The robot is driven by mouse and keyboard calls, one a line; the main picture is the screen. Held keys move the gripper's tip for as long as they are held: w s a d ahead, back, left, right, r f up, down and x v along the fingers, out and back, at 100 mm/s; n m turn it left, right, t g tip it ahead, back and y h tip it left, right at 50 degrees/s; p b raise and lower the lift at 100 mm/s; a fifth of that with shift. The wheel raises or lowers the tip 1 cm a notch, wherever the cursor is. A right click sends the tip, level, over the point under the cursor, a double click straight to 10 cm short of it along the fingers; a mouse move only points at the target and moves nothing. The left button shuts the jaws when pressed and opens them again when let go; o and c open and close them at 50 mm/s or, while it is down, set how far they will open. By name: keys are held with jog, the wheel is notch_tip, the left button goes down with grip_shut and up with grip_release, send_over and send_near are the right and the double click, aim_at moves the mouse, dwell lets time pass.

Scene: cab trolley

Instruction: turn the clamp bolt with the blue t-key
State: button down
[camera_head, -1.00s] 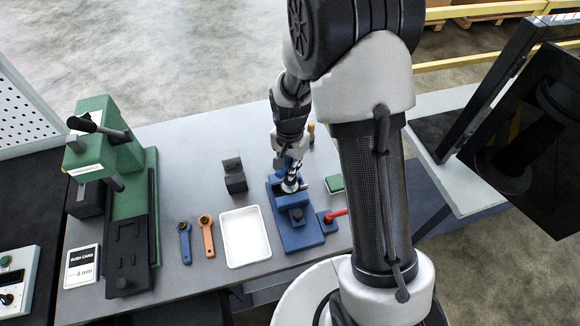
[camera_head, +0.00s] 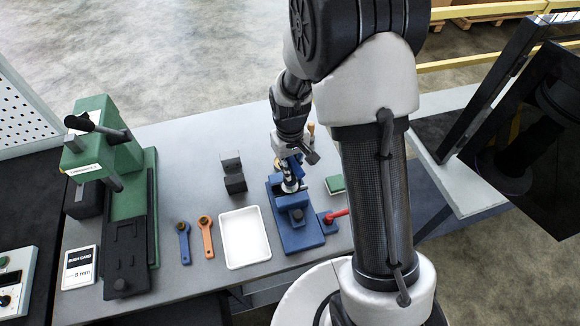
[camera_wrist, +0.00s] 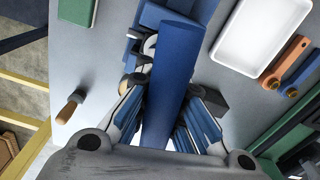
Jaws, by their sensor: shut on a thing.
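My gripper (camera_head: 290,170) is above the blue clamp fixture (camera_head: 300,238) on the grey bench. In the wrist view its fingers (camera_wrist: 165,112) are shut on the blue t-key (camera_wrist: 172,75), whose long blue bar runs away from me between them. A pale round metal part (camera_head: 291,187) shows on the fixture just below the gripper. The clamp bolt itself is hidden by the gripper and key, and I cannot tell how the key's tip sits on it.
A white tray (camera_head: 231,262), an orange wrench (camera_head: 206,237) and a blue wrench (camera_head: 185,245) lie left of the fixture. A red-handled part (camera_head: 337,215) and a green block (camera_head: 335,184) are at its right. A dark block (camera_head: 234,182) stands behind the tray. A green press (camera_head: 138,200) stands farther left.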

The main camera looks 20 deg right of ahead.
aim_at(295, 167)
jog(key=n, duration=1.3)
jog(key=shift+n+b, duration=0.35)
jog(key=shift+n, duration=0.05)
jog(key=shift+f+b, duration=1.2)
jog(key=shift+f, duration=0.2)
dwell(0.6)
jog(key=m, duration=0.3)
jog(key=shift+m, duration=0.4)
jog(key=shift+r+p, duration=2.7)
jog(key=shift+r, duration=1.15)
jog(key=shift+f, duration=0.1)
